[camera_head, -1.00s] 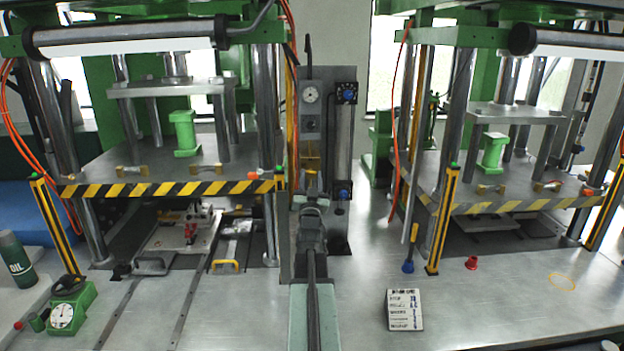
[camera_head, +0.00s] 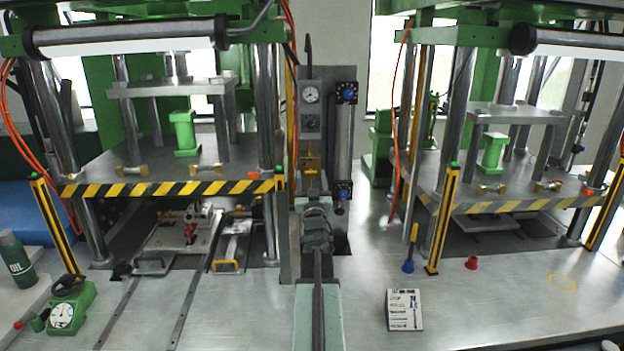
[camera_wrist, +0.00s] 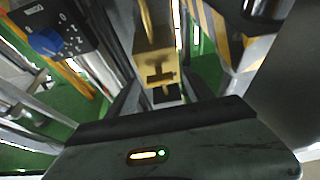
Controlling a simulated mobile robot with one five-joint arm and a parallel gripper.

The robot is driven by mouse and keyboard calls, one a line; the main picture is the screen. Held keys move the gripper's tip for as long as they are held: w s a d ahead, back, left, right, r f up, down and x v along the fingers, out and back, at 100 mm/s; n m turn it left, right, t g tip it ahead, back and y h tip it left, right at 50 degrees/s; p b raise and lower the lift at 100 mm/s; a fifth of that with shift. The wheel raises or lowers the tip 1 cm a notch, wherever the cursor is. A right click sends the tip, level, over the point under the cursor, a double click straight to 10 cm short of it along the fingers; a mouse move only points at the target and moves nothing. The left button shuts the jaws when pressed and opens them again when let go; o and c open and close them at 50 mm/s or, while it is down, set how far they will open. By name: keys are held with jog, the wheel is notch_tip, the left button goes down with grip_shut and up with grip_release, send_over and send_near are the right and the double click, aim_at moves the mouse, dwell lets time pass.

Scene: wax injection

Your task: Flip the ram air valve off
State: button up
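A brass valve block (camera_head: 311,162), which looks like the ram air valve, is mounted on the grey panel (camera_head: 326,120) between the two presses, below a round gauge (camera_head: 310,95).
The left press (camera_head: 150,188) and right press (camera_head: 520,204) flank the panel. A small sign (camera_head: 404,310) stands on the bench at front right, with bare bench around it.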

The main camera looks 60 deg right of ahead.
jog(key=b+v, duration=0.3)
jog(key=v, duration=0.4)
jog(key=shift+s+a+f, duration=0.15)
jog(key=shift+s+a, duration=0.05)
jog(key=shift+a, duration=0.1)
